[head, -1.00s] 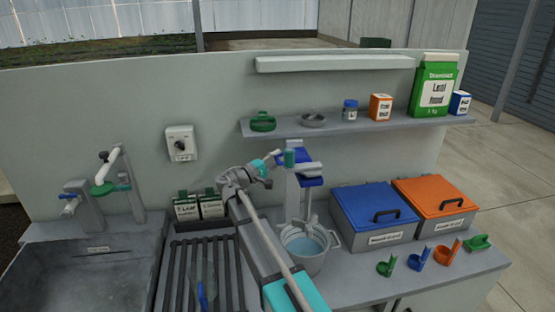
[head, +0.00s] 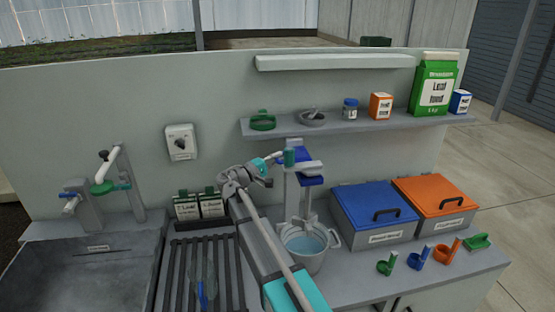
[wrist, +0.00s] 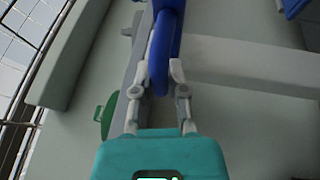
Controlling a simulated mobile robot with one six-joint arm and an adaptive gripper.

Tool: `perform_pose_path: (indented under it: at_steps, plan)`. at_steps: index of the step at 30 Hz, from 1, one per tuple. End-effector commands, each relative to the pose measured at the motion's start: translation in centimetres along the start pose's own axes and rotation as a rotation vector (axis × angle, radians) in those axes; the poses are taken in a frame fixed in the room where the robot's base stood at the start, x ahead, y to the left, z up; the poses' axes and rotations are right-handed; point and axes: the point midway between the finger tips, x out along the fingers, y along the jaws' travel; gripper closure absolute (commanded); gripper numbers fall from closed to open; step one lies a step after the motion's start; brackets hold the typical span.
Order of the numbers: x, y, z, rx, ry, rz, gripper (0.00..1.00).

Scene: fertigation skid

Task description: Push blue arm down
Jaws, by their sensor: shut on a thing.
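The mixer stand (head: 292,200) stands behind a metal bucket of water, with its stirrer reaching down into the bucket. In the wrist view the blue arm (wrist: 162,60) runs between my fingertips. My gripper (wrist: 160,78) is shut on it. In the head view my gripper (head: 278,157) is at the left side of the mixer top, and its fingertips are too small to make out.
The bucket (head: 306,262) is below the mixer. A blue-lidded bin (head: 370,200) and an orange-lidded bin (head: 432,190) stand to the right. The shelf (head: 340,124) above holds jars and boxes. A sink (head: 80,275) and drain rack (head: 180,275) are left.

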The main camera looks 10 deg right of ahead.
Motion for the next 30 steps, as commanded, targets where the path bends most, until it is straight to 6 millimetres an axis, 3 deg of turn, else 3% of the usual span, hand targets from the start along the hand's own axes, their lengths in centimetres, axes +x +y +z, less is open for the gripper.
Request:
perform_pose_path:
  at_steps: [11, 30]
  plan:
    - [-0.4, -2.3, -0.2, 0.0, 0.0, -0.001, 1.0]
    - [-1.9, -10.8, -0.8, 0.0, -0.001, -0.002, 1.0]
